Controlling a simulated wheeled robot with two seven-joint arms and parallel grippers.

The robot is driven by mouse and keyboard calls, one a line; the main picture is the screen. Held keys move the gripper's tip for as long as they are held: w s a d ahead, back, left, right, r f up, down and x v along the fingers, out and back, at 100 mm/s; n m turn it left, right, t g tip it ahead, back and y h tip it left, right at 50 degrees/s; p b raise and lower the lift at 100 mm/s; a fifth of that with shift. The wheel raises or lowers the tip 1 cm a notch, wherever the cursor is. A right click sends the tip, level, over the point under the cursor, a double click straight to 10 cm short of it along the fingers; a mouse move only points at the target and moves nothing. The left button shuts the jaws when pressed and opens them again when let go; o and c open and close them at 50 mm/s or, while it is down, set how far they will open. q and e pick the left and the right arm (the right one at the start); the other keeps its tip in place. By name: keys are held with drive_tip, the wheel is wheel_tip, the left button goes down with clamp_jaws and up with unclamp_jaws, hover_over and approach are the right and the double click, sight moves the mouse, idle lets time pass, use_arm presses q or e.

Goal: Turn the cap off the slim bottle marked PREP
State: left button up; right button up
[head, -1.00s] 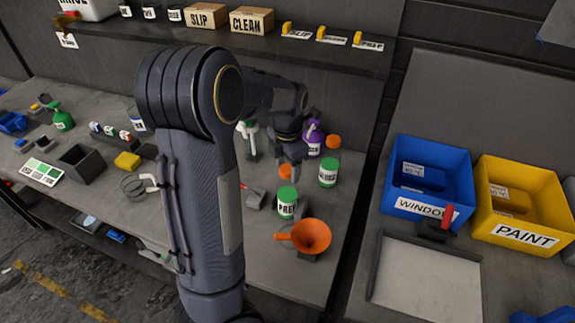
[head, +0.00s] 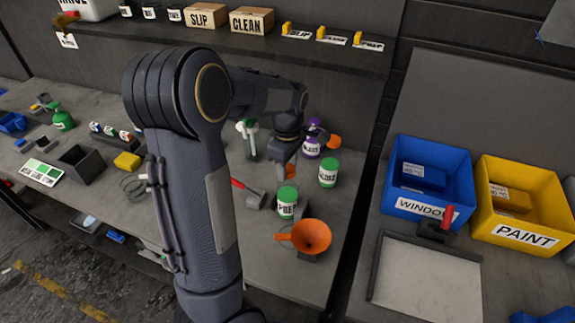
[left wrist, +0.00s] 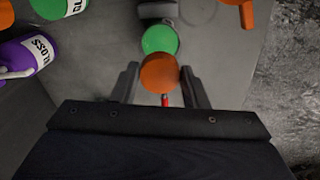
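A container marked PREP (head: 287,206) with a green lid stands upright on the bench. Its green lid shows in the left wrist view (left wrist: 160,39). Close behind it is a round orange cap (left wrist: 158,73), mostly hidden by my gripper in the head view; the body and any label under it cannot be seen. My left gripper (left wrist: 160,80) points down with its fingers apart, one on each side of the orange cap. Small gaps seem to show, but I cannot tell whether either finger touches it. My right gripper is not in view.
A purple GLOSS spray bottle (left wrist: 20,54) and another green-lidded container (head: 328,173) stand near. An orange funnel (head: 310,236) is in front, a red-handled scraper (head: 250,195) to the left. Blue (head: 430,190) and yellow (head: 523,205) bins stand to the right.

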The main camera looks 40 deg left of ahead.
sight(288, 169)
use_arm(q)
drive_tip(key=c, duration=0.7)
drive_tip(key=shift+o, duration=0.2)
drive_tip(key=n, duration=0.5)
drive_tip(key=shift+r, duration=2.5)
